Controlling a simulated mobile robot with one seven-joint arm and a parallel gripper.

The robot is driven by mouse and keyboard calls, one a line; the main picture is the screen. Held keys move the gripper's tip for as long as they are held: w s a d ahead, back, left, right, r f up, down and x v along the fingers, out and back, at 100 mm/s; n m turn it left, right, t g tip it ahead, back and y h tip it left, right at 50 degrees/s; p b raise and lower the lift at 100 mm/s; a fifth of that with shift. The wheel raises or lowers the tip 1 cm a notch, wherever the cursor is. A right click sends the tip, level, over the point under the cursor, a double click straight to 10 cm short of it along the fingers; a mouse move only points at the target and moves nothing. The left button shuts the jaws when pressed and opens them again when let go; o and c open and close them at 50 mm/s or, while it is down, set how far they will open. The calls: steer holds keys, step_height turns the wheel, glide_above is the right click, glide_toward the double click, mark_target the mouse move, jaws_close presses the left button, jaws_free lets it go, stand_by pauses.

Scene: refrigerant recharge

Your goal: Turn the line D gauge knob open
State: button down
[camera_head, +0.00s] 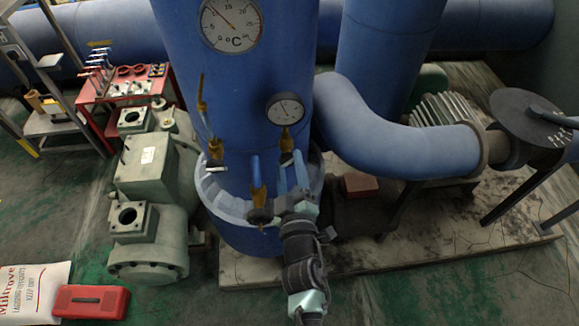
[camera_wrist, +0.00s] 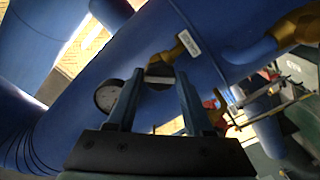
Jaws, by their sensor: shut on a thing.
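My gripper (camera_head: 291,160) reaches up to the blue column (camera_head: 240,85), just below a round white-faced gauge (camera_head: 286,109) on a brass stem (camera_head: 286,140). In the wrist view my gripper (camera_wrist: 157,78) has its two fingers on either side of a small dark knob (camera_wrist: 160,71) and is shut on it. The knob is largely hidden by the fingers in the head view. The gauge also shows beside the left finger in the wrist view (camera_wrist: 107,97). I cannot read a line letter or tell how far the knob is turned.
A brass fitting with a blue pipe (camera_head: 257,190) stands close left of my gripper, and another brass valve (camera_head: 215,147) is farther left. A large temperature dial (camera_head: 231,24) is above. A thick blue pipe (camera_head: 400,135) bends away right. Green pump machinery (camera_head: 145,180) stands left.

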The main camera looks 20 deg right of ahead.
steer(key=shift+r, duration=0.1)
steer(key=n, duration=0.4)
steer(key=shift+b, duration=0.4)
steer(key=shift+n, duration=0.3)
steer(key=n, duration=0.3)
steer(key=shift+n, duration=0.4)
steer(key=shift+c, duration=2.1)
jaws_free()
steer(key=shift+r, duration=0.1)
steer(key=shift+s, duration=0.1)
